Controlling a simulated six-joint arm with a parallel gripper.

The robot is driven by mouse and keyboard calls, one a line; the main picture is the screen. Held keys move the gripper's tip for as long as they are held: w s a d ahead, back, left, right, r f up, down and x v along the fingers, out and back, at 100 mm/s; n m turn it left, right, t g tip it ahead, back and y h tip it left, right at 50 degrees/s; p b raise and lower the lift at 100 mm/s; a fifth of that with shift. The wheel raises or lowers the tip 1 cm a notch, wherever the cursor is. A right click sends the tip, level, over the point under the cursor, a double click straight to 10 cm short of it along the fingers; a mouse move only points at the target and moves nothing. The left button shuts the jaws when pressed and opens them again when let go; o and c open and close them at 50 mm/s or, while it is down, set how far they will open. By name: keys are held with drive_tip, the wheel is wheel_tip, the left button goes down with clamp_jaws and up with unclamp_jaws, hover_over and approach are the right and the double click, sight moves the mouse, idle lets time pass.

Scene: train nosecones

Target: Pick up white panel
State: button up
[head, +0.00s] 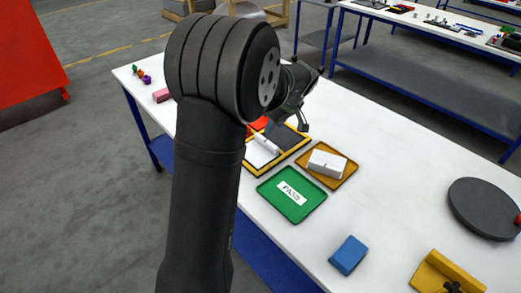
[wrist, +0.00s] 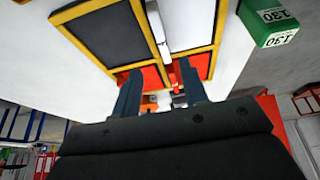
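A yellow-framed tray (head: 288,155) has compartments; a flat white panel-like surface (head: 258,156) fills its front-left one, and this white surface also shows in the wrist view (wrist: 190,22). A slim white piece (head: 266,144) lies across the tray's divider and shows at the top of the wrist view (wrist: 155,22). I cannot tell for certain which of these is the white panel. My gripper (wrist: 160,82) is open, its two fingers apart over the tray's red compartments, with no object clearly held. In the head view my arm hides part of the tray.
A white block (head: 327,163) sits on an orange tray (head: 343,178). A blue block (head: 348,255), a yellow fixture (head: 445,272) and a dark round disc (head: 487,207) stand to the right. The table's right middle is clear.

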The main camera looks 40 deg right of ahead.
sight(267, 140)
drive_tip(key=x, duration=0.9)
drive_tip(key=shift+s+a, duration=0.1)
drive_tip(key=shift+a, duration=0.1)
drive_tip(key=shift+c, duration=0.2)
clamp_jaws()
